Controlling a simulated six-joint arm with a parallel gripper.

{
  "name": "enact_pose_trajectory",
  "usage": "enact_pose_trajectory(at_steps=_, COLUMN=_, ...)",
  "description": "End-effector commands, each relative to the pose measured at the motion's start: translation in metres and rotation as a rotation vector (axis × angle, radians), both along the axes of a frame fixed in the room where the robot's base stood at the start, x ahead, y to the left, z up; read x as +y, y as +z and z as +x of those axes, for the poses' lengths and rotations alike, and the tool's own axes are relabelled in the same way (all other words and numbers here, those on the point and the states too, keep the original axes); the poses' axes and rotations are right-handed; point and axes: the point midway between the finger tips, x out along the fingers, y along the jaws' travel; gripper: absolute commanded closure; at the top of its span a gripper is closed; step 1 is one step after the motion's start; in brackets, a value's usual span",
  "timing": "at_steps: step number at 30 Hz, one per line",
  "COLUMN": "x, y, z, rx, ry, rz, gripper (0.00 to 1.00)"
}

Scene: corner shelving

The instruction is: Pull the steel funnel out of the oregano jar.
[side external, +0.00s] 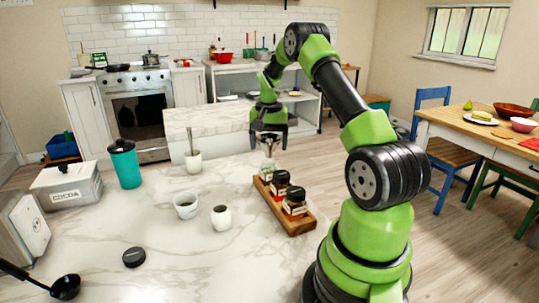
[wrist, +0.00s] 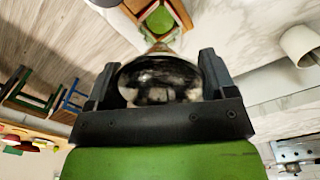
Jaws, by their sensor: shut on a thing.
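The steel funnel (wrist: 160,78) shows in the wrist view as a shiny rounded metal bowl between my two fingers. My gripper (side external: 268,137) is shut on it, above the far end of the wooden rack in the side view. There the funnel (side external: 270,148) shows just below the fingers and narrows downward. A jar (side external: 266,171) without a visible dark lid stands below it at the rack's far end, likely the oregano jar; its label is not readable. I cannot tell whether the spout is still inside the jar.
Two dark-lidded spice jars (side external: 281,183) (side external: 295,204) stand in the wooden rack (side external: 297,226) near my arm. A white cup (side external: 187,206) and small white pot (side external: 222,217) stand left of it. A black lid (side external: 134,257) lies on the marble counter, whose front middle is clear.

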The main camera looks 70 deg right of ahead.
Motion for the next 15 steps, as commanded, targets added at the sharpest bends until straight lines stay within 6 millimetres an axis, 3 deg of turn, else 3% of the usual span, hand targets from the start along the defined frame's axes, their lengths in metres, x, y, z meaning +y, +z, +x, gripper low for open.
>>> enact_pose_trajectory(at_steps=15, x=0.000, y=0.021, z=0.000, rx=-0.001, ry=-0.001, rz=-0.001, gripper=0.61)
